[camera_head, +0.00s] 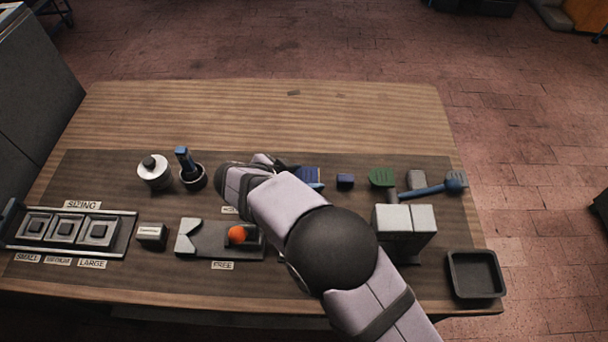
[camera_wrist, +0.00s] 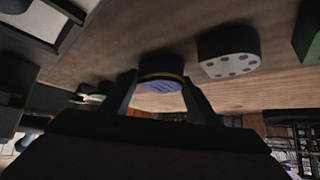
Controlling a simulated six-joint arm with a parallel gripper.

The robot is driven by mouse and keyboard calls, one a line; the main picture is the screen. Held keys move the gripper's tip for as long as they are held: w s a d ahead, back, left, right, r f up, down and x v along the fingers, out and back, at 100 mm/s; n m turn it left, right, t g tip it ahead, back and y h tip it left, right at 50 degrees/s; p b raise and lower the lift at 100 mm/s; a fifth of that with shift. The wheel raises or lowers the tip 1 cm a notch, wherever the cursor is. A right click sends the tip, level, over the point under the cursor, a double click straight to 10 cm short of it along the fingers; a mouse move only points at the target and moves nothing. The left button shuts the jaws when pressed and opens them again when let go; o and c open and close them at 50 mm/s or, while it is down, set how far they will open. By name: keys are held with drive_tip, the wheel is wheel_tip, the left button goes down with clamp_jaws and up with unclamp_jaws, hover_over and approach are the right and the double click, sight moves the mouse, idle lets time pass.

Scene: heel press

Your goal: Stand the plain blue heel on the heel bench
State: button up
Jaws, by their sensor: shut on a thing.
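My gripper (camera_wrist: 160,92) is shut on a blue heel (camera_wrist: 160,82) in the wrist view, one finger on each side. The heel has a paler ribbed face and a thin tan band. In the head view a blue piece (camera_head: 309,176), apparently this heel, shows just past my arm, which hides the gripper's fingers. I cannot tell whether the heel touches the table. Beside it stands a dark blue block (camera_head: 345,181); in the wrist view the neighbouring block (camera_wrist: 229,54) has a grey dotted face. I cannot tell which fixture is the heel bench.
Pale blocks (camera_head: 404,218) and an empty black tray (camera_head: 475,274) stand at front right. A fixture with an orange ball (camera_head: 237,234) and a sizing rack (camera_head: 67,231) are left. The table's back is clear.

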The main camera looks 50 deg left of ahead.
drive_tip(key=shift+f+b, duration=0.2)
drive_tip(key=shift+b, duration=0.15)
drive_tip(key=o, duration=1.2)
drive_tip(key=shift+c, duration=0.2)
drive_tip(key=shift+r, duration=0.15)
drive_tip(key=shift+r+p, duration=0.15)
drive_tip(key=shift+p, duration=0.25)
drive_tip(key=shift+s+a+r+b, duration=0.1)
drive_tip(key=shift+s+r+b, duration=0.05)
drive_tip(key=shift+s+b, duration=0.15)
drive_tip(key=b+v, duration=0.3)
drive_tip(key=v, duration=0.8)
drive_tip(key=shift+r, duration=0.1)
